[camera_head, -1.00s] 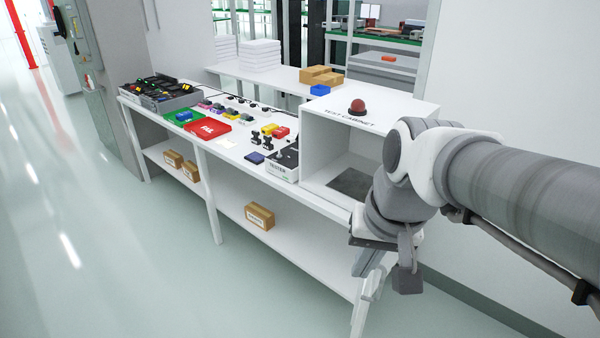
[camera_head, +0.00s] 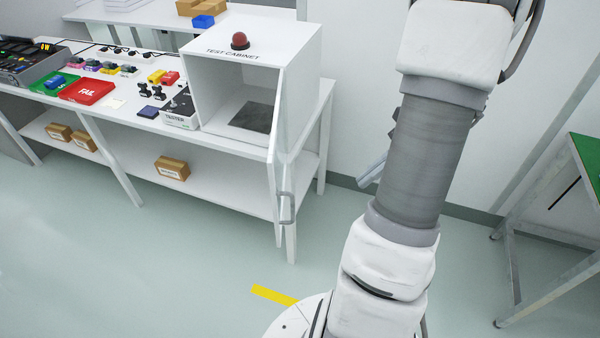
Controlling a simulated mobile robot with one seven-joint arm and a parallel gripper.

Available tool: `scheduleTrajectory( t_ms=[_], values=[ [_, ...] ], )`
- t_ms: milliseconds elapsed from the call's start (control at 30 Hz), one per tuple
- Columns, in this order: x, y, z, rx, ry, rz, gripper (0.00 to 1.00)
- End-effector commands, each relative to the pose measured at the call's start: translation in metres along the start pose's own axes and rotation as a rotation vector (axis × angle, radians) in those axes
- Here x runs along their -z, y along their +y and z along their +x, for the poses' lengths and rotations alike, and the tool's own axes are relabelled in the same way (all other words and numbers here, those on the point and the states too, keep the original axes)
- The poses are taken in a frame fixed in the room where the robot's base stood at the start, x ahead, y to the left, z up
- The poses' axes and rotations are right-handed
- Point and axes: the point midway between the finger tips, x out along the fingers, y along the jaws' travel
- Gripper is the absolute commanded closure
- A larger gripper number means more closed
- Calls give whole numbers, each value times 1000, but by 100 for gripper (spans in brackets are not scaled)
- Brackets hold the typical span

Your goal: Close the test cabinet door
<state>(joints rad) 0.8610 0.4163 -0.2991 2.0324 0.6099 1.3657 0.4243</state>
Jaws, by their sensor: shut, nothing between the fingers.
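The white test cabinet (camera_head: 262,44) stands at the right end of the white bench, with a red dome on top. Its front is open, showing a dark pad (camera_head: 252,117) on its floor. The cabinet door (camera_head: 281,145) stands open at the cabinet's right side, swung out towards me and seen almost edge-on. Its grey handle (camera_head: 288,208) is near the low, near end. My gripper (camera_head: 372,172) shows only as a grey finger tip behind my arm, right of the door and apart from it in the picture. It is shut; the rest is hidden.
Left of the cabinet, the bench holds a tester (camera_head: 181,120), a red FAIL tray (camera_head: 87,90) and small parts. Boxes (camera_head: 172,168) lie on the lower shelf. A green-topped table (camera_head: 585,160) stands at right. The floor before the bench is open, with a yellow strip (camera_head: 274,295).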

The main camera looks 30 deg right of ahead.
Motion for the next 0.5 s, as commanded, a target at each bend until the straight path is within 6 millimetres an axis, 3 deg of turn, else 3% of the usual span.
scheduleTrajectory(
  t_ms=[267, 500],
  values=[
    [-4, -9, 23, 21, -45, 18, 100],
    [-7, -9, 71, 17, -45, 17, 100]
  ],
)
